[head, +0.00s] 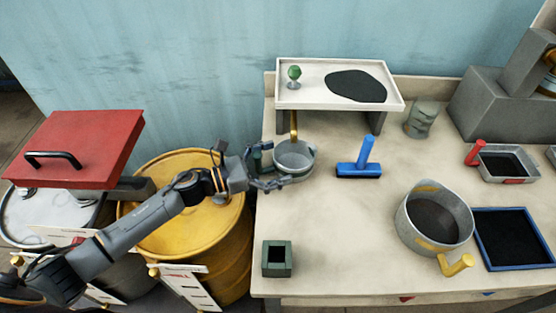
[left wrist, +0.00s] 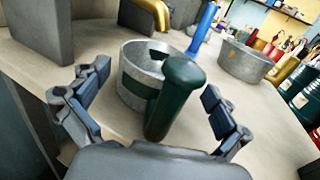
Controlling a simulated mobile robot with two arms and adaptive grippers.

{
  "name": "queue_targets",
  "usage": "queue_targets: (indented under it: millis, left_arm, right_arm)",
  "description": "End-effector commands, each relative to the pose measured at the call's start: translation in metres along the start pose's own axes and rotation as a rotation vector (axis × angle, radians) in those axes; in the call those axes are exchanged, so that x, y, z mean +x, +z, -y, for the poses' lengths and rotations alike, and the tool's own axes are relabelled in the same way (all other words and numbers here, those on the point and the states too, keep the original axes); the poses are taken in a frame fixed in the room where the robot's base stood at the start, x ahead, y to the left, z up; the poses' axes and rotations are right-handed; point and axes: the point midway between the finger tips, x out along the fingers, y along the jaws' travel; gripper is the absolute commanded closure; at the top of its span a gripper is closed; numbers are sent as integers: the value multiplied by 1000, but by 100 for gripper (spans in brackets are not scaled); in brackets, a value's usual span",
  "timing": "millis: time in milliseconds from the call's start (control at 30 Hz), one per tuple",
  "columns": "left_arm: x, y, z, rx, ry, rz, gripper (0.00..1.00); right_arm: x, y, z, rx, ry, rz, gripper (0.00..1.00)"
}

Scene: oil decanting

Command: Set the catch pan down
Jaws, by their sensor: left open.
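A small round grey metal pan (head: 294,160) with green bands and a dark green handle stands on the left part of the bench, below a brass spout (head: 293,124). I take it as the catch pan. My left gripper (head: 268,171) is at the pan's left side, over the bench edge. In the left wrist view my left gripper (left wrist: 153,90) is open, with one finger on each side of the green handle (left wrist: 172,100). The pan (left wrist: 133,88) looks upright on the bench. I cannot tell whether a finger touches the handle. My right gripper is out of view.
A white tray (head: 312,96) on a stand is behind the pan. A blue squeegee-like tool (head: 359,170) and a larger yellow-handled pot (head: 410,215) are to the right. A green square box (head: 277,259) sits in front. A yellow drum (head: 225,240) stands left of the bench.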

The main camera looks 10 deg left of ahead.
Motion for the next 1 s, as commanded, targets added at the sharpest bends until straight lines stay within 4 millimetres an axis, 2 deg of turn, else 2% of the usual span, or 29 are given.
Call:
queue_targets:
  millis: [33,100,400,600,767,1000]
  left_arm:
    - [-1,4,0,-1,0,-1,0]
    - [-13,-2,0,-2,1,-2,0]
    - [-79,-3,0,-2,1,-4,0]
    - [-109,-1,0,-2,1,-2,0]
    - [-119,1,0,0,-1,0,0]
    - [-120,2,0,1,-1,1,0]
  right_arm:
    - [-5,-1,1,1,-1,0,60]
    - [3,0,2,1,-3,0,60]
    - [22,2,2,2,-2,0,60]
    - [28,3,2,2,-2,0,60]
    - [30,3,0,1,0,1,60]
    - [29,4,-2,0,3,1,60]
